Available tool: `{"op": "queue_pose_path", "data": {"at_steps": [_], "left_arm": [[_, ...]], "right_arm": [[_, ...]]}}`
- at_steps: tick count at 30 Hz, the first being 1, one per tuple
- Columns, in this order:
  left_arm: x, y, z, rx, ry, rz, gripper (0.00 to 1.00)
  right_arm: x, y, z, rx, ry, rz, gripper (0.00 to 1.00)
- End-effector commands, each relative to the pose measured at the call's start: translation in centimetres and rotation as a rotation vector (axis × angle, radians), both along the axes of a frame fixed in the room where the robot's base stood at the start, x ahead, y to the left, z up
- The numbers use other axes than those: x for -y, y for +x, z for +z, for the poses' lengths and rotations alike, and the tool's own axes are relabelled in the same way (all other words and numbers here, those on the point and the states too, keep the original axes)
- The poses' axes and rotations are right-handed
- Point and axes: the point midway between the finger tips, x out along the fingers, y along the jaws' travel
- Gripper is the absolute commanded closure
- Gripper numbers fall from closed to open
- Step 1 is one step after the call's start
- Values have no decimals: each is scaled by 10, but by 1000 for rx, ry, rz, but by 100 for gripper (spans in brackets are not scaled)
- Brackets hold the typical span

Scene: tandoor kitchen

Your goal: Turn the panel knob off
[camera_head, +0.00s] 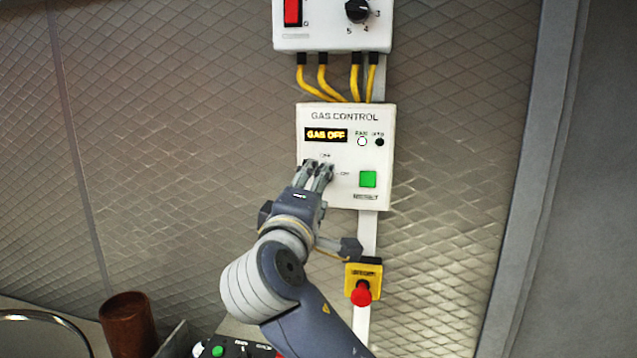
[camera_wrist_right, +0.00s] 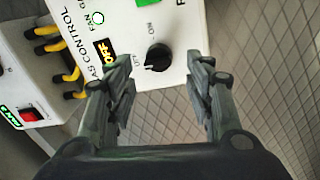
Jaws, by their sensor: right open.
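The white gas control panel (camera_head: 348,133) is on the wall in the head view, and its display (camera_head: 326,135) reads GAS OFF. The black panel knob (camera_wrist_right: 158,57) shows in the right wrist view, between the OFF and ON labels. Its pale mark appears to face the OFF side. In the head view my fingers hide the knob. My right gripper (camera_head: 318,170) is in front of the panel. In the wrist view its open fingers (camera_wrist_right: 158,76) stand on either side of the knob's line, with visible gaps and nothing held. My left gripper is out of view.
A green button (camera_head: 368,179) sits at the panel's lower right. A red emergency button (camera_head: 361,293) on a yellow box is below. Above are yellow cables (camera_head: 323,82) and another control box (camera_head: 330,37). A brown cylinder (camera_head: 128,325) stands at the lower left.

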Motion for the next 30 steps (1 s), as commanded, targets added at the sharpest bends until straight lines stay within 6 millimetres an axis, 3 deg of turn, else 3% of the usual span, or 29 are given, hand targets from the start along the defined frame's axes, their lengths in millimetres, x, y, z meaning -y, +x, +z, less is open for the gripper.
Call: {"op": "queue_pose_path", "data": {"at_steps": [6,12,30], "left_arm": [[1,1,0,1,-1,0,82],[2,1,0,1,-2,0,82],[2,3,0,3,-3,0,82]], "right_arm": [[-10,-47,-4,-1,3,5,52],[-15,-74,-6,-2,0,1,52],[-16,-81,-7,-2,0,0,52]]}}
